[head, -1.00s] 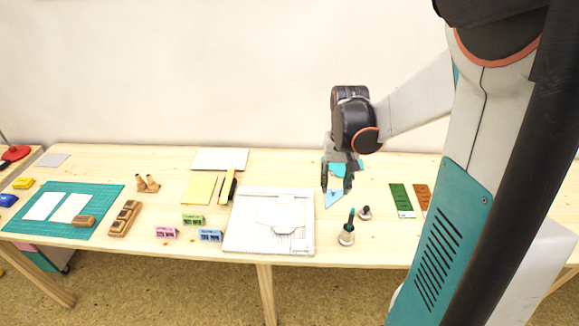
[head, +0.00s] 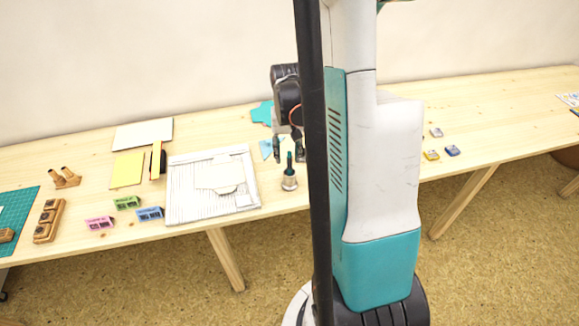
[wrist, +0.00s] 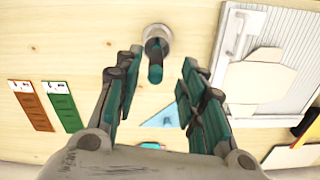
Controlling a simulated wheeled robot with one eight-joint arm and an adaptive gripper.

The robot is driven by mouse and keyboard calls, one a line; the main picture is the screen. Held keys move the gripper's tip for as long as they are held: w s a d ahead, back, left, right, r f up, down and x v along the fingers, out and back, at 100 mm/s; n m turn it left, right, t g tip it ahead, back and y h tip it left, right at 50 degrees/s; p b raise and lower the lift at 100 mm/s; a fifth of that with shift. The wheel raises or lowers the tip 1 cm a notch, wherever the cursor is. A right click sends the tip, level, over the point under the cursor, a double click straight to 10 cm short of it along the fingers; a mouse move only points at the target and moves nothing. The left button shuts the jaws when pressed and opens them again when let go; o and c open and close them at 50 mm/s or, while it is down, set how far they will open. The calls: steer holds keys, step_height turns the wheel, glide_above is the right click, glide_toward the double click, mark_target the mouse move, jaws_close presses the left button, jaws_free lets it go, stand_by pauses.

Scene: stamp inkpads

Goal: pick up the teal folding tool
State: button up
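The teal folding tool (head: 290,159) seems to be the slim upright piece standing in a small pale round holder (head: 289,182) near the table's front edge. In the wrist view the tool (wrist: 155,73) points towards the camera from its holder (wrist: 159,35). My gripper (head: 289,157) is open and points down, its fingers apart. In the wrist view my gripper (wrist: 160,68) has one finger on each side of the tool in the picture. I see no finger touching it, and the height gap is hard to judge. My arm column hides the table right of the holder.
A white cutting board (head: 180,205) lies left of the holder. A light-blue triangle (wrist: 163,117) and a flat teal piece (head: 262,113) lie behind it. Green (wrist: 64,107) and orange (wrist: 32,107) cards lie on the other side. Several small pads sit farther right.

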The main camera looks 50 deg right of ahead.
mark_target(290, 162)
steer(key=f, duration=0.1)
steer(key=f+b, duration=0.1)
steer(key=f, duration=0.1)
steer(key=f+b, duration=0.1)
steer(key=f, duration=0.1)
steer(key=shift+s+d, duration=0.15)
steer(key=shift+s, duration=0.1)
steer(key=shift+r, duration=0.15)
jaws_close()
